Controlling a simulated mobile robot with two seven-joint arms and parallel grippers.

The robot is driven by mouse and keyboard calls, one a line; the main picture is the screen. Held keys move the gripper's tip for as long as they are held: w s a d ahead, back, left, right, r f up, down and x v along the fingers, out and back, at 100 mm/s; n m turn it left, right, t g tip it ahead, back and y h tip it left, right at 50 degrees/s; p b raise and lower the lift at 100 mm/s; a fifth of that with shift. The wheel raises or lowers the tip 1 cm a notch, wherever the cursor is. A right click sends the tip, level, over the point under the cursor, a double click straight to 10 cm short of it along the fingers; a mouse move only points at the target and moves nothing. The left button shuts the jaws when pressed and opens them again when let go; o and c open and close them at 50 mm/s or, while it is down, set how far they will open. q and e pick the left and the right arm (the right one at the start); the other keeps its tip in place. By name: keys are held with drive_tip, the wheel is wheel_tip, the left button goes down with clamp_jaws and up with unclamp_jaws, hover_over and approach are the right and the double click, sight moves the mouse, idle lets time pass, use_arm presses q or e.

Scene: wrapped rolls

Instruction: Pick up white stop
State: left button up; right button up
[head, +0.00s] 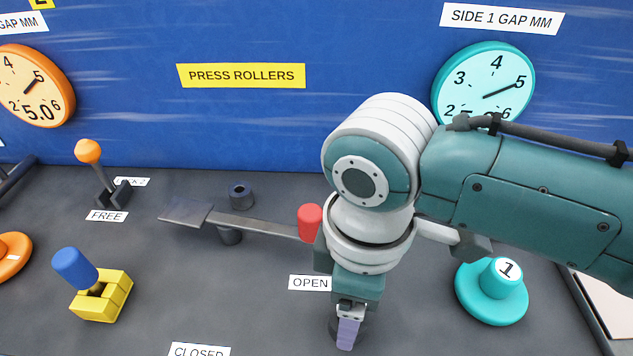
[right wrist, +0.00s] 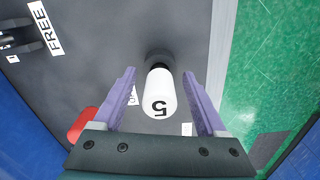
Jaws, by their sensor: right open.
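The white stop (right wrist: 159,95) is a white cylinder marked 5 on a dark base. In the right wrist view it stands between the two purple fingers of my right gripper (right wrist: 159,74), with the fingers apart on either side of it. In the head view my right gripper (head: 347,334) points down near the front of the dark panel, beside the OPEN label, and hides the white stop; only a dark round piece shows behind the fingers. My left gripper is not in view.
A red-knobbed lever (head: 310,222) stands close beside my right wrist. A teal knob (head: 490,297) marked 1 is to the right. A blue-handled yellow block (head: 102,296) and an orange-tipped lever (head: 88,152) are at left. The blue wall (head: 250,120) with dials rises behind.

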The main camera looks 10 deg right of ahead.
clamp_jaws()
idle(0.4)
